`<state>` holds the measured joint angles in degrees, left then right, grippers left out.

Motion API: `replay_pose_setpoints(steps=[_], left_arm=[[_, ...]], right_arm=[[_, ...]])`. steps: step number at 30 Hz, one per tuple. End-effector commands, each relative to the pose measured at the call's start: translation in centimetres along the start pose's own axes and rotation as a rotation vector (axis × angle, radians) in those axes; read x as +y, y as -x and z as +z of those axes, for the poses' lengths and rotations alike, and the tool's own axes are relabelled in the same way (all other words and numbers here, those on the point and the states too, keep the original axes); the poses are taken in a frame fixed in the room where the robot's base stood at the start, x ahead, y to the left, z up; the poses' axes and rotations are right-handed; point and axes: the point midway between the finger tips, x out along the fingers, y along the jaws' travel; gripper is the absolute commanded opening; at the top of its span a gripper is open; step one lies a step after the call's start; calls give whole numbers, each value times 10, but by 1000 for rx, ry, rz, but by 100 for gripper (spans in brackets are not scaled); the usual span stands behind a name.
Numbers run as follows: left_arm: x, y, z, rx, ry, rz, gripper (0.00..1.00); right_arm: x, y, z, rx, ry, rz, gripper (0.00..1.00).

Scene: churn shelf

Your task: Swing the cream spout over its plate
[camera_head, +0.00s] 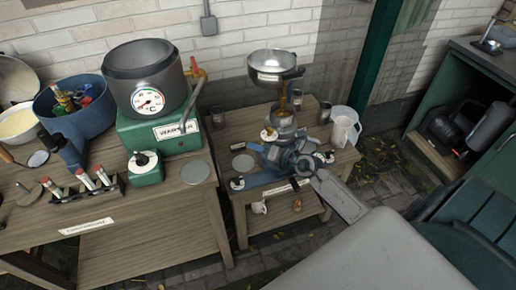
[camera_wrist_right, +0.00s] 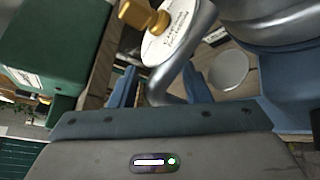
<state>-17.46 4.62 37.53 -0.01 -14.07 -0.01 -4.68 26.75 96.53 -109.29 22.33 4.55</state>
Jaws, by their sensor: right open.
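The separator stands on the small wooden table, with a steel bowl (camera_head: 272,66) on top and a blue base (camera_head: 262,179). In the right wrist view, a curved steel spout (camera_wrist_right: 178,78) passes between the two blue fingers of my right gripper (camera_wrist_right: 158,88), which are apart; I cannot tell whether they touch it. A flat grey plate (camera_wrist_right: 229,70) lies to the right of the spout there. In the head view, a grey plate (camera_head: 243,163) lies left of the separator. My right gripper (camera_head: 268,155) is at the separator's front and hides part of it. My left gripper is out of view.
A white jug (camera_head: 345,130) stands right of the separator. A green post (camera_head: 378,50) rises behind.

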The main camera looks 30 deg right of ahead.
Motion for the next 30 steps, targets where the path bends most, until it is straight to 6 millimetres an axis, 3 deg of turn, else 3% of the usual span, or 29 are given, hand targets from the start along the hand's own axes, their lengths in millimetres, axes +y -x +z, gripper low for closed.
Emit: replay_pose_setpoints(steps=[12, 19, 30], left_arm=[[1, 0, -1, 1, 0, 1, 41], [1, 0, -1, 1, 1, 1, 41], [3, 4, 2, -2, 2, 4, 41]], right_arm=[[0, -8, 0, 0, -1, 0, 43], [0, -8, 0, 0, -1, 0, 0], [4, -18, 1, -4, -1, -1, 0]])
